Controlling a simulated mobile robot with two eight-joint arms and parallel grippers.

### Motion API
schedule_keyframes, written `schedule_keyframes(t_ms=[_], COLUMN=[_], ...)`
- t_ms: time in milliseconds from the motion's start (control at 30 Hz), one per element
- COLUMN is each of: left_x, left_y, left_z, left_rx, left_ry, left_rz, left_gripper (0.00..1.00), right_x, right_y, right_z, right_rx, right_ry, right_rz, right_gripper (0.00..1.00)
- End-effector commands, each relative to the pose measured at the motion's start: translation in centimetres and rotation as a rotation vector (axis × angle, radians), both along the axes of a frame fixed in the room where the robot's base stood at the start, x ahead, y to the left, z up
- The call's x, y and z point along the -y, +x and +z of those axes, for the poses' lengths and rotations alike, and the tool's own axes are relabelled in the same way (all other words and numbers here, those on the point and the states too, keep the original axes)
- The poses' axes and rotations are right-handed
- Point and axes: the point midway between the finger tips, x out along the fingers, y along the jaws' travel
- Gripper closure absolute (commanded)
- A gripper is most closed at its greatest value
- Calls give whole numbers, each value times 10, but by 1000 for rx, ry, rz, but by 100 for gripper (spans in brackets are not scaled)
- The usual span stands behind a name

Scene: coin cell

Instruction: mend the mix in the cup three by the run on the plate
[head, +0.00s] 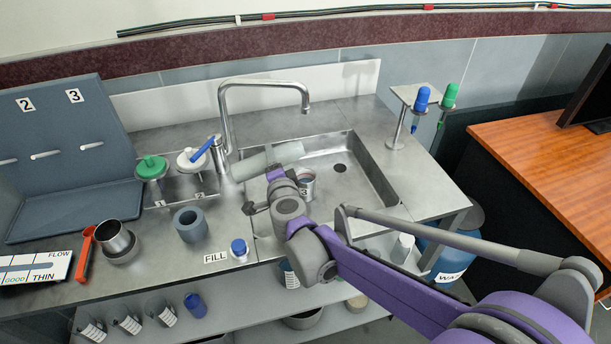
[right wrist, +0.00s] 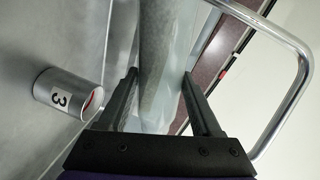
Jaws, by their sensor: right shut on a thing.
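My right gripper (head: 272,167) is shut on a pale grey, rounded, long thing (head: 250,166) that lies nearly level over the sink's left edge. In the right wrist view it runs between the two fingers (right wrist: 160,95) as a pale, partly translucent body (right wrist: 155,50). Cup three (head: 307,185), metal with a "3" label, stands just right of the gripper at the sink. It also shows in the right wrist view (right wrist: 62,97), with a red patch at its mouth; its contents are unclear. The dark plate (head: 50,120) at left has labels 2 and 3 and short pale streaks. My left gripper is out of view.
The sink (head: 365,175) has a tall tap (head: 228,110). A metal cup (head: 115,240), grey ring (head: 190,226), blue-capped bottle (head: 239,248) and FLOW card (head: 35,269) are on the counter. A bottle rack (head: 410,97) stands right.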

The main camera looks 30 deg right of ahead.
Motion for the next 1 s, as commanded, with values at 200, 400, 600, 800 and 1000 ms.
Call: schedule_keyframes(t_ms=[200, 400, 600, 800, 1000], left_x=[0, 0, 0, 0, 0], left_y=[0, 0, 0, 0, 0], left_z=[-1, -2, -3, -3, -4], left_rx=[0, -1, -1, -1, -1], left_ry=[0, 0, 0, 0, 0], left_rz=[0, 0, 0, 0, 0], left_gripper=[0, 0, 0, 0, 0], right_x=[0, 0, 1, 1, 1], right_y=[0, 0, 0, 0, 0], right_z=[-2, -3, -4, -6, -7], right_rx=[3, 6, 9, 11, 14], right_ry=[13, 24, 37, 47, 59], right_rz=[-1, 0, 0, -1, -1], right_gripper=[100, 100, 100, 100, 100])
